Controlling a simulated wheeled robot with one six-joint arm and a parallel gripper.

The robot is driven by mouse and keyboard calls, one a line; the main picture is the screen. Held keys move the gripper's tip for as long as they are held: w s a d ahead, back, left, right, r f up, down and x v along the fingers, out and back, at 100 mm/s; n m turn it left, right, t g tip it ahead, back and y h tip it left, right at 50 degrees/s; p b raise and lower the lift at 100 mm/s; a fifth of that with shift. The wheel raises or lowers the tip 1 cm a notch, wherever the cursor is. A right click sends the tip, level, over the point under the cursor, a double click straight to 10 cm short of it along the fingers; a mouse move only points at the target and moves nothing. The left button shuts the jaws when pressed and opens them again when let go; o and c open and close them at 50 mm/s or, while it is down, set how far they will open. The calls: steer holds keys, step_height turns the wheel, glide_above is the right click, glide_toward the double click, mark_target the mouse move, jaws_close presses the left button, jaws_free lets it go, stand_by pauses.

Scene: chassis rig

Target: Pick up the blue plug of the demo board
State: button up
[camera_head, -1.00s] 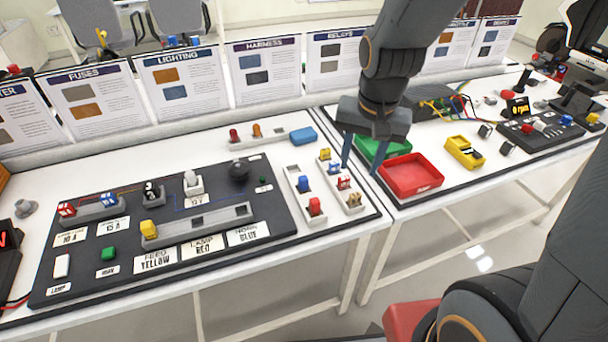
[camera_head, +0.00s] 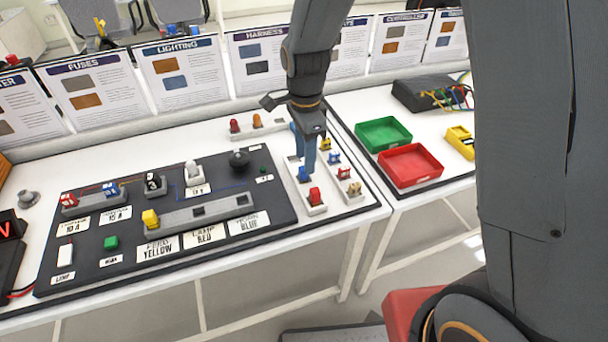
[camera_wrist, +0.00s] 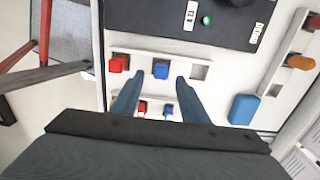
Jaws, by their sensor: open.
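The blue plug (camera_head: 303,174) stands in a white holder strip (camera_head: 318,210) at the right end of the black demo board (camera_head: 275,222). In the wrist view the blue plug (camera_wrist: 161,70) sits in the middle slot, between a red plug (camera_wrist: 119,63) and an empty slot. My gripper (camera_head: 305,165) is open and empty, pointing down over the strip. In the wrist view its two fingers (camera_wrist: 158,88) straddle the line to the blue plug, whose top lies just beyond the tips. The fingers do not visibly touch it.
A second strip (camera_head: 348,191) with small red, blue and yellow pieces stands close on the right. A blue block (camera_wrist: 243,109) and an orange piece (camera_wrist: 299,62) lie near in the wrist view. Green (camera_head: 383,134) and red (camera_head: 410,165) trays stand farther right.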

mark_target(304, 176)
steer(key=shift+f+p, duration=0.6)
steer(key=shift+f, duration=1.85)
jaws_close()
steer(key=shift+r, duration=0.15)
